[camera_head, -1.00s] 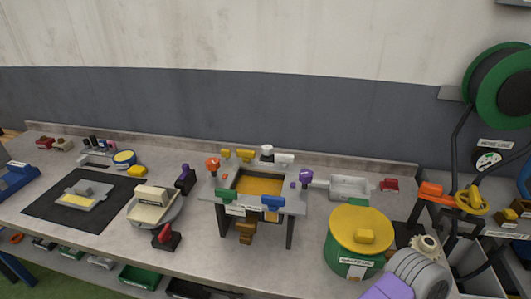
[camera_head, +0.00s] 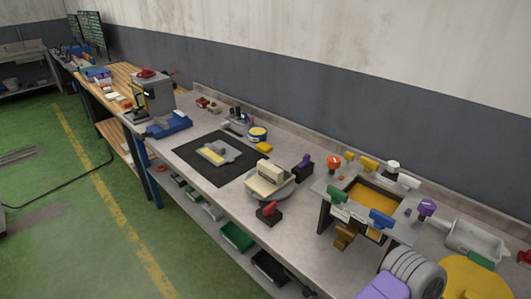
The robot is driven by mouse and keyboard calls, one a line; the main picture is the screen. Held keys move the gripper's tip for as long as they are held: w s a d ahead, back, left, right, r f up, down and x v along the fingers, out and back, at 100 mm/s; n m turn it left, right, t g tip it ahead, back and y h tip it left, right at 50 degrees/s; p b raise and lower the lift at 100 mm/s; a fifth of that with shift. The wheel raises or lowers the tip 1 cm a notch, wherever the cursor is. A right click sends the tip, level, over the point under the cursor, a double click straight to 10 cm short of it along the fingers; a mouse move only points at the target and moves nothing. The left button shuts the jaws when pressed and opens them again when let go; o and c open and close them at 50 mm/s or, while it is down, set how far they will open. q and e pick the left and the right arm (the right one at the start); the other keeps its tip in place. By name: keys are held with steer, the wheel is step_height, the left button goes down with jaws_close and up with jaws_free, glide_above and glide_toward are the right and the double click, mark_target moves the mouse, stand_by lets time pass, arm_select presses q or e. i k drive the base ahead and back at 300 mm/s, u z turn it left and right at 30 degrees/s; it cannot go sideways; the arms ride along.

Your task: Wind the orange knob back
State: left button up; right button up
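The orange knob (camera_head: 333,162) stands upright at the left back corner of a grey frame fixture (camera_head: 326,184) on the workbench. The fixture has an orange-yellow panel inside it, and a purple knob (camera_head: 427,207) stands at its right side. One of my arms, grey and purple, reaches in at the bottom right, well short of the orange knob. Its gripper is not visible, and my other gripper is not in view.
A cream device on a round base (camera_head: 268,180), a red-handled switch (camera_head: 269,212) and a purple-handled switch (camera_head: 302,167) stand left of the fixture. Green floor lies left of the bench.

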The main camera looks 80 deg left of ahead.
mark_target(334, 162)
steer(key=u, duration=2.15)
